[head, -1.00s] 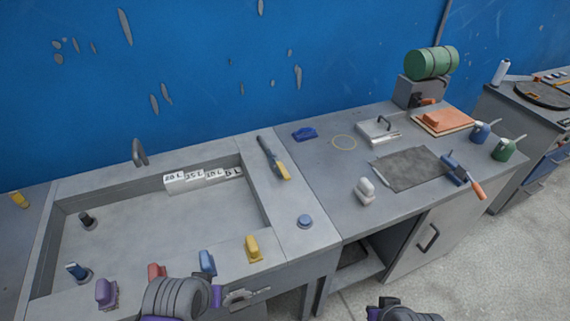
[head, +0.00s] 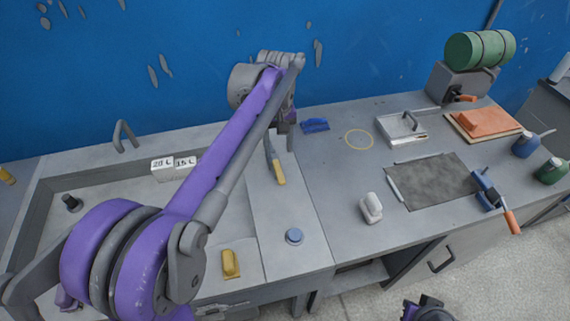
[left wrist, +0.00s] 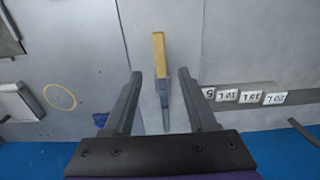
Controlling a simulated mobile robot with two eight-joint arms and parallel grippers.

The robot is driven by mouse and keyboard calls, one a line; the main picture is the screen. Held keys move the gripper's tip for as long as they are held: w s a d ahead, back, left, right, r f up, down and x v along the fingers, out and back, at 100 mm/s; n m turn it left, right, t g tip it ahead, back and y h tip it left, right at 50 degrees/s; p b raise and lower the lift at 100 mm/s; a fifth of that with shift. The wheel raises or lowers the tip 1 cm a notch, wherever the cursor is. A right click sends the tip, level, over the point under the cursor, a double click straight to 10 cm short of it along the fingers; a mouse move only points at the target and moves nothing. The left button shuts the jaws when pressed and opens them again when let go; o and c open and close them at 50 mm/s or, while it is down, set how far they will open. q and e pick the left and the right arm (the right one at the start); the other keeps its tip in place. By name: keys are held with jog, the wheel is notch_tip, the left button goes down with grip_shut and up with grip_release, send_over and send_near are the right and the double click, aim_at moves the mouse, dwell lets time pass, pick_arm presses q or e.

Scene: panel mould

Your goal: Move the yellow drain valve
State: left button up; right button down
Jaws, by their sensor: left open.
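The yellow drain valve (head: 231,264) sits on the front ledge of the sink in the head view. My left arm reaches over the sink, with its left gripper (head: 284,138) toward the back of the counter, well behind the valve. In the left wrist view the left gripper (left wrist: 159,74) is open and empty. Its fingers are on either side of a yellow-handled tool (left wrist: 159,55), seen below them; I cannot tell the height. The drain valve is not clear in the left wrist view.
My left arm hides much of the sink (head: 105,180). White number blocks (head: 174,166) stand at its back. A white block (head: 370,208), grey mat (head: 432,181) and blue clamp (head: 486,187) occupy the right bench.

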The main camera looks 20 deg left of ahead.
aim_at(279, 172)
pick_arm(q)
notch_tip(279, 172, down, 9)
jog(key=shift+f, duration=0.1)
jog(key=shift+c, duration=0.3)
grip_shut()
dwell(1.3)
